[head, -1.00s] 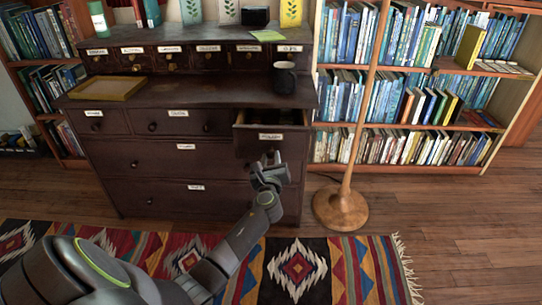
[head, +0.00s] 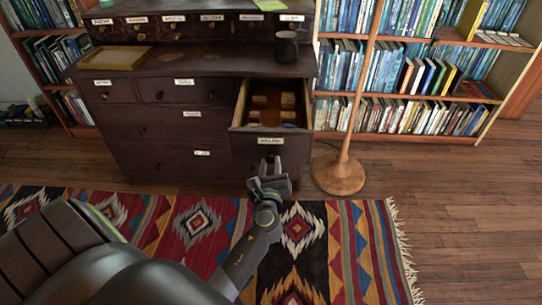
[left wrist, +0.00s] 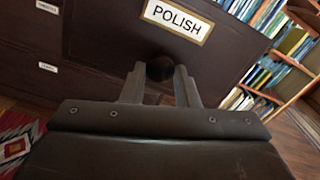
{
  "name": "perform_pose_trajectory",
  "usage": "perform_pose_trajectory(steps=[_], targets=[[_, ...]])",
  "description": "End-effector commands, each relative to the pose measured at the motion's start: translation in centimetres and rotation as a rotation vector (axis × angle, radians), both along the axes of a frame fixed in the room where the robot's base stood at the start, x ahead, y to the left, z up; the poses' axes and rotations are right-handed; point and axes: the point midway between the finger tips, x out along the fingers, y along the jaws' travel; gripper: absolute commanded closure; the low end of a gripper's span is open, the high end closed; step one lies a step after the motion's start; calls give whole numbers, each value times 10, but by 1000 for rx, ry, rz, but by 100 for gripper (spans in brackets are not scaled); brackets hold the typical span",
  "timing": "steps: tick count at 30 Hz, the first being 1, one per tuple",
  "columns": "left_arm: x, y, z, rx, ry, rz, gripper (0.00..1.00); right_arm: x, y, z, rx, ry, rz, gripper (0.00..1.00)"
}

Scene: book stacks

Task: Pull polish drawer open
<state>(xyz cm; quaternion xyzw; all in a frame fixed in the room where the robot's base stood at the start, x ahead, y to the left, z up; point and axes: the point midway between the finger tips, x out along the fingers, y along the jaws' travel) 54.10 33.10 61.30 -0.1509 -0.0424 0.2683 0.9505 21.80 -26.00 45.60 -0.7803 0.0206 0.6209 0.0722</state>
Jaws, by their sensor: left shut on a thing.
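The polish drawer (head: 270,142) is at the right end of the dark dresser's upper drawer row. It stands well out from the dresser, and several small wooden-looking items show inside it. In the left wrist view its dark front carries a white label reading POLISH (left wrist: 178,20), with a round dark knob (left wrist: 160,68) below the label. My left gripper (head: 268,168) is in front of the drawer, its fingers (left wrist: 160,82) shut on the knob from both sides. My right gripper is in neither view.
The dark dresser (head: 170,124) bears a yellow tray (head: 116,58) and a dark mug (head: 286,46). A wooden lamp stand (head: 340,174) is close to the right of the open drawer. A patterned rug (head: 200,222) lies in front. Bookshelves stand on both sides.

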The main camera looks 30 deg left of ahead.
Motion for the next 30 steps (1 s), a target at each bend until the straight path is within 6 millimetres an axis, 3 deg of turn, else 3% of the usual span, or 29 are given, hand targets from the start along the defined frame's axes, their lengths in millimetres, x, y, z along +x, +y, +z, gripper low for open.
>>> perform_pose_trajectory(steps=[14, 15, 19, 30], targets=[[-4, -2, 0, 0, -1, 0, 100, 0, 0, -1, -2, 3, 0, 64], [-4, -2, 0, 0, -1, 0, 67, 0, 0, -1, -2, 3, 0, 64], [-4, -2, 0, 0, -1, 0, 50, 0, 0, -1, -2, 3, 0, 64], [-4, -1, 0, 1, 0, -1, 50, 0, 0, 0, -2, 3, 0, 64]])
